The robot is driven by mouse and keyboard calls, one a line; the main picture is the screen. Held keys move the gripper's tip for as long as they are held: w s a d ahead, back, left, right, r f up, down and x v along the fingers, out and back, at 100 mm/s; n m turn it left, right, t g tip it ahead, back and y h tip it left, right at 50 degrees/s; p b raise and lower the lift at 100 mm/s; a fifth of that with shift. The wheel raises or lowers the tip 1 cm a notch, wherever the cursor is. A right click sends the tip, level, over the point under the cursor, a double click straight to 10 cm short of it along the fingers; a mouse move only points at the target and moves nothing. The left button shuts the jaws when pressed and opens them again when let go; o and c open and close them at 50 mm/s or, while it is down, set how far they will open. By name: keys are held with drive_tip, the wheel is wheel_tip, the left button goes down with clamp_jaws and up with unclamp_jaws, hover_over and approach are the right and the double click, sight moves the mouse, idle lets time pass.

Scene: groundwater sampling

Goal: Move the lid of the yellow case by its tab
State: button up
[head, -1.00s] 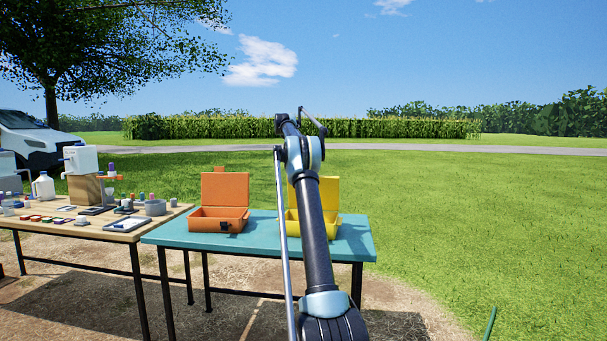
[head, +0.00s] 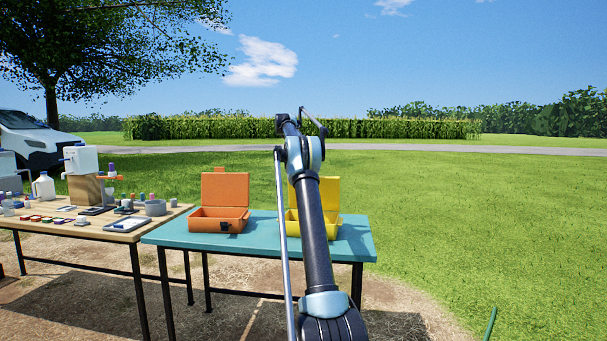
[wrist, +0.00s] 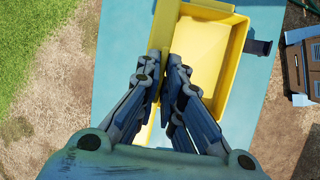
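The yellow case (head: 292,223) stands open at the right end of the teal table, its lid (head: 330,192) upright at the back. My arm covers part of both in the head view, and my gripper is hidden there. In the wrist view, the case's open interior (wrist: 205,55) lies right of the fingers and the lid (wrist: 163,28) shows nearly edge-on as a narrow yellow strip. My gripper (wrist: 163,68) points down, its fingertips slightly apart on either side of that strip. The tab cannot be made out, and finger contact is unclear.
An open orange case (head: 219,212) stands left of the yellow one on the teal table (head: 170,236). A wooden table (head: 70,232) with bottles and small items stands further left.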

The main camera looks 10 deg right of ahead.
drive_tip(key=o, duration=0.3)
drive_tip(key=a+r, duration=0.1)
drive_tip(key=a, duration=0.3)
drive_tip(key=a+r, duration=0.2)
drive_tip(key=a, duration=0.3)
drive_tip(key=a+r, duration=0.1)
drive_tip(key=a, duration=0.4)
drive_tip(key=shift+s+a+r, duration=0.1)
drive_tip(key=shift+s+r, duration=0.1)
drive_tip(key=shift+s, duration=0.2)
drive_tip(key=shift+c, duration=0.2)
